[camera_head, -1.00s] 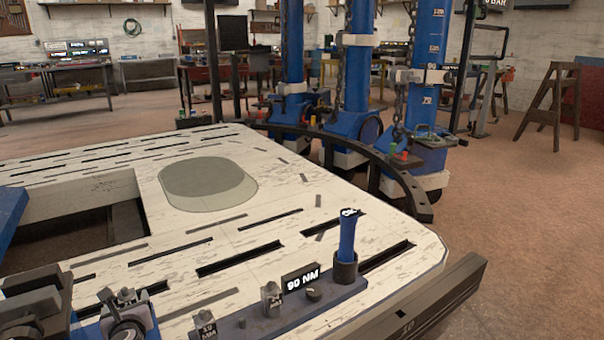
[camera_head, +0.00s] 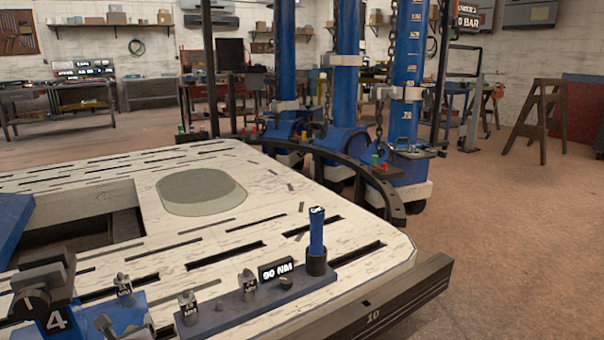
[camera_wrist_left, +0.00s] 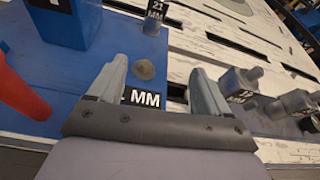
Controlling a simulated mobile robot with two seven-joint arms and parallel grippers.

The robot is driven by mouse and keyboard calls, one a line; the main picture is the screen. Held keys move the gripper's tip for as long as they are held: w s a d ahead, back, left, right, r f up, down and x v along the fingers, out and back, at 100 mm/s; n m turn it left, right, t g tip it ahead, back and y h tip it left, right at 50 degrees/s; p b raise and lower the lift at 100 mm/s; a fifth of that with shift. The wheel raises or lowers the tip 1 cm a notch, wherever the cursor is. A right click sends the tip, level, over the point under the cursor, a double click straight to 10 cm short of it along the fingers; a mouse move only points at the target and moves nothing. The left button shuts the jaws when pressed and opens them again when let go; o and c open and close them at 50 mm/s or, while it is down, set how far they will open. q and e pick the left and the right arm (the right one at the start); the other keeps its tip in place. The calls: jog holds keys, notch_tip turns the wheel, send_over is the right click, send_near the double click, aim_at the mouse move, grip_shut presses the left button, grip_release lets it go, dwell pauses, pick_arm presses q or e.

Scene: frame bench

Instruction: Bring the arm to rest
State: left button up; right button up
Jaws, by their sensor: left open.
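My left gripper (camera_wrist_left: 158,78) is open in the left wrist view, with two grey fingers apart and no object held between them. It is over a blue surface with an "MM" label (camera_wrist_left: 146,99) and a small round knob (camera_wrist_left: 145,69) showing between the fingers. In the head view, dark grey parts crowd the lower left corner, where I cannot make out the fingertips. My right gripper is not in view.
A blue-handled tool (camera_head: 316,232) stands upright in a holder beside a "90 NM" label (camera_head: 275,270). Several sockets stand on the rack nearby. The white slotted bench (camera_head: 345,262) has a grey-green oval pad (camera_head: 202,186). A red object (camera_wrist_left: 18,85) lies left of the fingers.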

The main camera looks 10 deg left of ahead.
pick_arm(q)
jog(key=s+d+f+n+h, duration=0.1)
jog(key=s+d+n+h, duration=0.6)
jog(key=d, duration=0.7)
jog(key=s+d+f+n+h, duration=0.1)
jog(key=s+d+n+h, duration=0.3)
jog(key=s+d+n, duration=0.75)
jog(key=s+d+r+n+h, duration=0.3)
jog(key=d+r+n, duration=0.25)
jog(key=d, duration=0.25)
jog(key=s+a+r+y+p, duration=0.1)
jog(key=a+r+p, duration=0.3)
jog(key=r+p, duration=0.4)
jog(key=s+a+r+y+p, duration=0.2)
jog(key=r+p, duration=0.6)
jog(key=p, duration=1.2)
jog(key=shift+s+a+n+g+p, duration=0.3)
jog(key=shift+s+a+g, duration=0.15)
jog(key=shift+a, duration=0.65)
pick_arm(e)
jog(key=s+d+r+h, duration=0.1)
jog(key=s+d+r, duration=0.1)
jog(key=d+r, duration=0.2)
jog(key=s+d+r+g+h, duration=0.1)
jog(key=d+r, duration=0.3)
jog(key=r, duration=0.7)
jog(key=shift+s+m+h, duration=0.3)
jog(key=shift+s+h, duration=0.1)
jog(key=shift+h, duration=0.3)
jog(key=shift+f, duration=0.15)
